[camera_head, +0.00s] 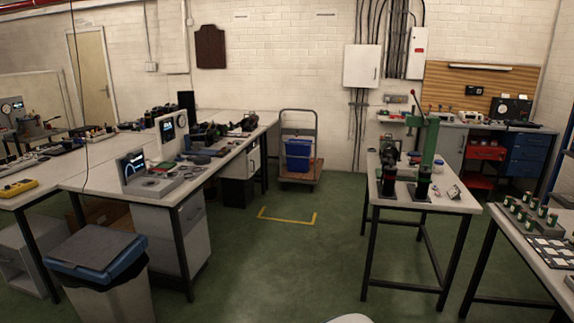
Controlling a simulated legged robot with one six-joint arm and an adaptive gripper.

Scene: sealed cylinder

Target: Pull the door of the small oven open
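I cannot pick out a small oven or its door for certain in this view. A small dark box-shaped unit (510,108) stands on the back right bench, but it is too small to tell what it is. My gripper is not in view. A pale rounded piece at the bottom edge may be part of my own body.
Long worktables with instruments (98,172) fill the left, with a lidded bin (97,262) in front. A narrow table (400,194) with a green press (430,145) stands right of centre. Another table (510,232) is at right. A trolley (300,178) stands behind. The green floor between is clear.

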